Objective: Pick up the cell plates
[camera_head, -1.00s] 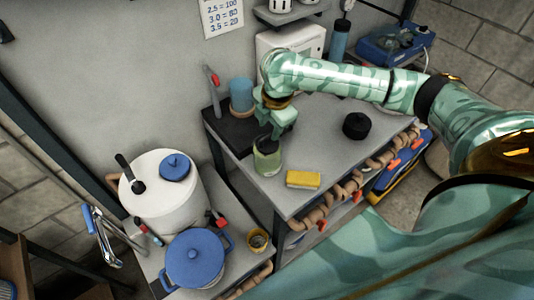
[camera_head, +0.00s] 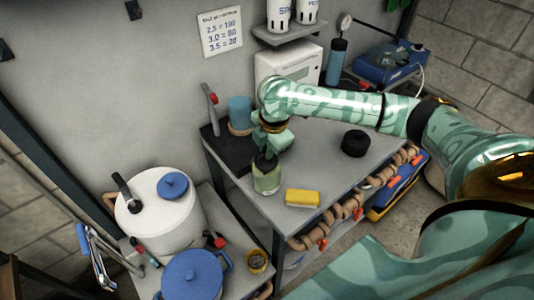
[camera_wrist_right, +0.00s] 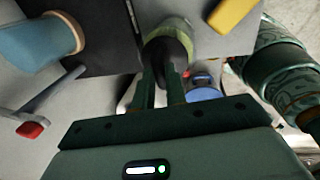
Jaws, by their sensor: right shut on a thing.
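A small glass jar (camera_head: 266,180) with pale green contents and a dark top stands at the near left corner of the grey workbench (camera_head: 320,170). My right gripper (camera_head: 268,153) comes down from above and is shut on the jar's dark top. In the right wrist view, the fingers (camera_wrist_right: 161,75) close on that dark part, with the jar's green body (camera_wrist_right: 178,28) beyond. I cannot tell whether the jar's base touches the bench. I cannot make out cell plates in these views. My left gripper is not in view.
A yellow sponge (camera_head: 303,197) lies right of the jar. A blue cylinder (camera_head: 240,113) and a red-tipped tool (camera_head: 211,100) stand behind it on a black mat. A black round object (camera_head: 355,143) sits farther right. A white vessel (camera_head: 150,215) and blue pot (camera_head: 193,277) stand lower left.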

